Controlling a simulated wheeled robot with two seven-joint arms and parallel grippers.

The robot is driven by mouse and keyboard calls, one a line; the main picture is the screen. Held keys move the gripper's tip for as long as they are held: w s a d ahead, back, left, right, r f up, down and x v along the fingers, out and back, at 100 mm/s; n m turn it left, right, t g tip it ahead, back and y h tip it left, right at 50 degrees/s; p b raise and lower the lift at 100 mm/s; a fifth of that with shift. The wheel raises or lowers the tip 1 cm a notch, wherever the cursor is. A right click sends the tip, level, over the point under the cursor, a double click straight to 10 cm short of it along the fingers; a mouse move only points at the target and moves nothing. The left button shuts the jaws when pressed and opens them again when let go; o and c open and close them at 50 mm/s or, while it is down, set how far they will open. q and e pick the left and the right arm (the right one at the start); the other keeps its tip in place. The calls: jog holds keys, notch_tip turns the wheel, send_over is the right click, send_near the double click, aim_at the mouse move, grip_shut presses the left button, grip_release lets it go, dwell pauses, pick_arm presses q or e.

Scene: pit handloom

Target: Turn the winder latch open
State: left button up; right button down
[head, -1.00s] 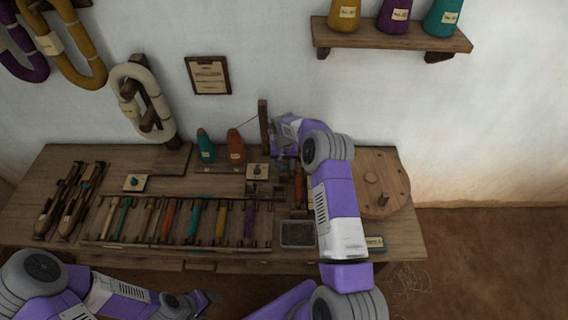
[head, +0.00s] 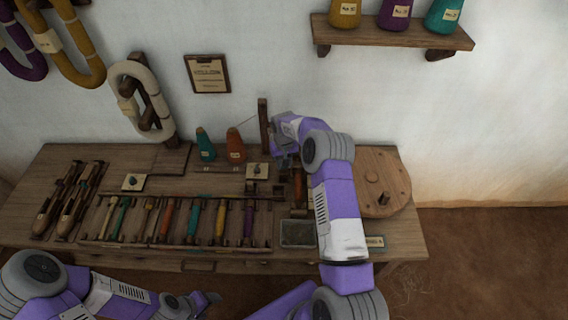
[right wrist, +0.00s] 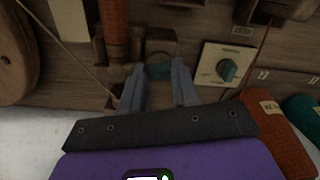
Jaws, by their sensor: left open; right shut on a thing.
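The winder stands at the right end of the bench, with its large wooden wheel (head: 393,172) and an orange-wound bobbin (right wrist: 115,22). In the head view my right gripper (head: 284,158) hides the latch. I cannot tell how far the latch is turned. My left gripper (head: 207,299) is open and empty in front of the bench's front edge.
A square plate with a teal knob (right wrist: 228,68) is close beside the right gripper. Orange (head: 236,146) and teal (head: 205,145) yarn cones stand at the back. A rack (head: 172,243) of several coloured bobbins and a grey tray (head: 297,246) lie in front.

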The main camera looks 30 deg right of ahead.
jog(key=n, duration=0.3)
jog(key=shift+n+b, duration=0.35)
jog(key=shift+n, duration=0.05)
jog(key=n, duration=0.3)
jog(key=shift+n, duration=0.3)
jog(key=n, duration=0.3)
jog(key=shift+n+b, duration=0.3)
jog(key=shift+n, duration=1.9)
jog(key=c, duration=0.8)
grip_release()
jog(key=shift+c, duration=0.2)
